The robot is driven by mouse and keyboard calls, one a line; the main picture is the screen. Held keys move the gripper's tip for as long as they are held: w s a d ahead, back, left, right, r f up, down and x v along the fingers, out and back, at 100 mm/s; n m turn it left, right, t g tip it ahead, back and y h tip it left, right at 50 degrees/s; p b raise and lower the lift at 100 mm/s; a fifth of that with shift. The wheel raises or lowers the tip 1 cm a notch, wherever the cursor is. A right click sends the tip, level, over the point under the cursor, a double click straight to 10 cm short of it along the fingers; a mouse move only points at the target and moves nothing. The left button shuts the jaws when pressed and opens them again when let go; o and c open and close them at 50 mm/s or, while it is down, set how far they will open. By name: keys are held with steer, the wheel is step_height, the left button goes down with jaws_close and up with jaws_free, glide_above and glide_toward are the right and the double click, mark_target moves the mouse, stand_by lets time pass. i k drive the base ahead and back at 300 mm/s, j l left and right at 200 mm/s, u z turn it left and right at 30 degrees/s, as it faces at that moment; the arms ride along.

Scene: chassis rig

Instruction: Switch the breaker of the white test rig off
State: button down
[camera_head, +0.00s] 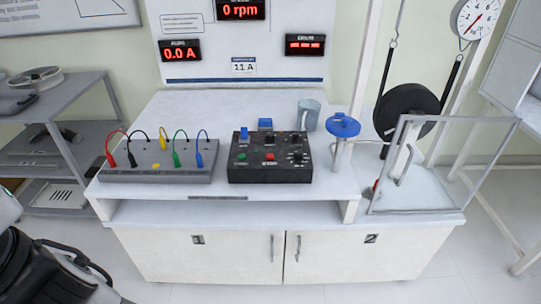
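The white test rig (130,205) is a bench with a raised back panel. A black control box (270,175) stands on its top at the middle. The box carries a blue upright part (244,134) at its back left, a green button (241,157), a red button (270,157) and dark knobs (297,157) on the right. No breaker is clearly marked, and I cannot tell which part it is or its position. Displays read 0 rpm (241,9) and 0.0 A (180,52). Part of my arm shows at the lower left; my gripper's fingertips are not visible.
A grey terminal box (150,174) with coloured leads is left of the control box. A blue block (265,124), a grey mug (308,115) and a blue-topped post (343,125) stand nearby. A clear guard (430,165) and black wheel (406,110) are right. Grey shelves (75,90) stand left.

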mark_target(245, 130)
steer(key=i+j, duration=0.15)
steer(key=i, duration=0.2)
steer(key=i+j, duration=0.15)
steer(key=i, duration=0.25)
steer(key=i+j, duration=0.15)
steer(key=i, duration=0.2)
